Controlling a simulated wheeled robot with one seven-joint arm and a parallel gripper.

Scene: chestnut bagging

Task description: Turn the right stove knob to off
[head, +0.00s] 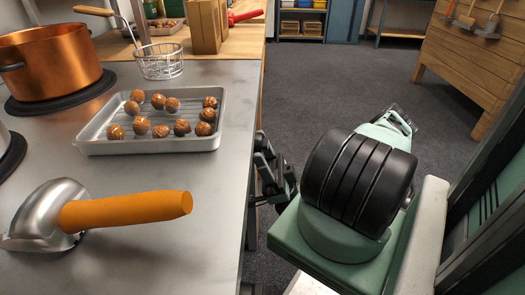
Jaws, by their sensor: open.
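The right stove knob is not visible. The front face of the steel counter (215,240) is seen almost edge-on, and any knobs on it are hidden. My gripper (265,165) is the dark part beside the counter's right edge, below the top surface. It is open, small in the view and partly hidden by the counter edge and my arm. I cannot tell whether it touches anything. A copper pot (52,62) stands on a black burner (62,98) at the upper left.
A metal tray (150,147) with several glossy chestnuts sits on the counter. A scoop with an orange handle (125,211) lies near the front. A wire basket (160,62) stands behind the tray. Open grey floor (345,75) lies right of the counter.

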